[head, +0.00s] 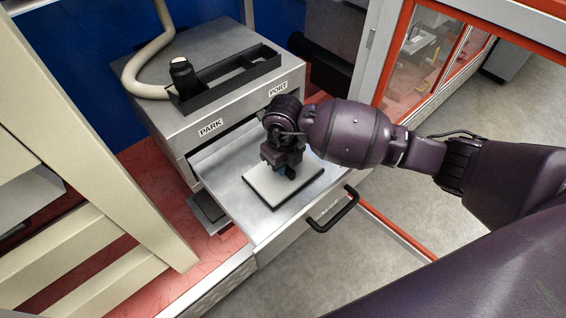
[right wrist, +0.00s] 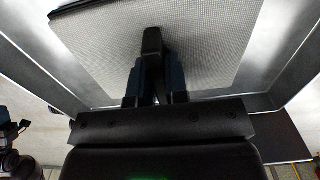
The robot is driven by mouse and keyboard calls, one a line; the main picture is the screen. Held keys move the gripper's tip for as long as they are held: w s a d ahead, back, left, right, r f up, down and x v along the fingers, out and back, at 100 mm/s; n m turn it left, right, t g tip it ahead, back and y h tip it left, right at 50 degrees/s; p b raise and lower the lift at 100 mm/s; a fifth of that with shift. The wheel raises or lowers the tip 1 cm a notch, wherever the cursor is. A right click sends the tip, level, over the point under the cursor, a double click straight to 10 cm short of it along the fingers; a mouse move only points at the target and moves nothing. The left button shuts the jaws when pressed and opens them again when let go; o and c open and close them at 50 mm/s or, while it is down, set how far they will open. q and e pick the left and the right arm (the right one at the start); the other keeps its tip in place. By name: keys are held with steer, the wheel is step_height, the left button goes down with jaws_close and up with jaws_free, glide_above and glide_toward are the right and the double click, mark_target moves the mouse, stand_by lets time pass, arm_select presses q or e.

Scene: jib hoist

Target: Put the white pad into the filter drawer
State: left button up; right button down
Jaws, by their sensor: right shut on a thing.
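The white pad (head: 272,186) is a flat, pale square with a dark edge. It lies in or just above the open filter drawer (head: 232,208) in the head view; I cannot tell whether it touches the floor. My right gripper (head: 286,172) points down over the pad and is shut on it. In the right wrist view the pad (right wrist: 215,35) fills the upper middle with a woven surface, and my right gripper (right wrist: 153,75) meets it, with the metal drawer walls around. The exact grip is partly hidden by the fingers. My left gripper is not seen in the head view.
The drawer's black handle (head: 333,210) sticks out at the front. The grey cabinet (head: 160,85) carries PARK and PORT labels and a black tray (head: 225,85) with a dark bottle-like part (head: 183,78). A cream frame (head: 90,150) stands at left and an orange-edged window (head: 440,50) at right.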

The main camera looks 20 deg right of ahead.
steer(key=shift+f, duration=0.1)
steer(key=c, duration=1.1)
jaws_free()
step_height(320, 180, up, 12)
steer(key=p, duration=0.3)
